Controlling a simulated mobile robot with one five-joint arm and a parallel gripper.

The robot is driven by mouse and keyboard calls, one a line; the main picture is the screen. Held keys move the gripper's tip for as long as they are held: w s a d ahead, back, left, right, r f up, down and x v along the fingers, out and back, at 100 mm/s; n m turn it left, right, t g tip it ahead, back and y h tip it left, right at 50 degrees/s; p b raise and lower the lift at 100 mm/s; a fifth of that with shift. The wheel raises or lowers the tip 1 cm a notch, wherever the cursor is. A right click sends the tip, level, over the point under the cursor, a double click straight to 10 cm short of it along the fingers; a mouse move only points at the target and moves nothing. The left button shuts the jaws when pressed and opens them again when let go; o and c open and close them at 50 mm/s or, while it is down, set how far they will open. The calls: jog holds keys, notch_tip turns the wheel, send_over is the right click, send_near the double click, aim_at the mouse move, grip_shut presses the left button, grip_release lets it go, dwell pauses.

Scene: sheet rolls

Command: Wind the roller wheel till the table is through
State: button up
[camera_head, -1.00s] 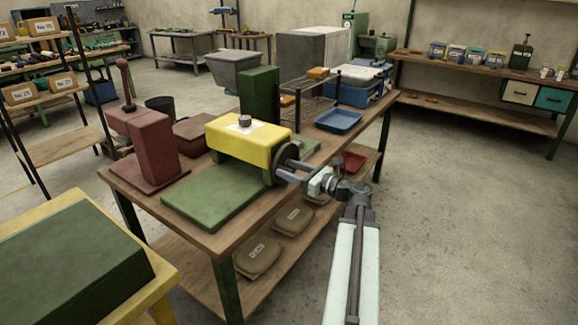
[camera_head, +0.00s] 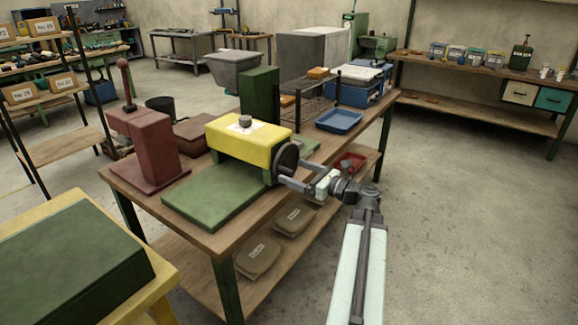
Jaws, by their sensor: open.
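The roller press has a yellow housing (camera_head: 248,140) with a knob on top and stands on the workbench. Its dark round wheel (camera_head: 286,162) is on the right end of the housing. The flat green table (camera_head: 212,196) sticks out from under the housing toward the front left. My gripper (camera_head: 291,173) is open, with its two fingers apart, right at the wheel's lower right side. The fingers overlap the wheel's edge in the picture. I cannot tell whether they touch it, and any handle there is hidden.
The wooden workbench (camera_head: 232,238) also bears a dark red press (camera_head: 150,146), a green block (camera_head: 259,95), a wire rack and a blue tray (camera_head: 339,121). A yellow stand with a green top (camera_head: 70,255) is at the front left. The floor on the right is clear.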

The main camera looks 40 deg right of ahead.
jog(key=v, duration=0.6)
jog(key=shift+s, duration=0.1)
dwell(0.4)
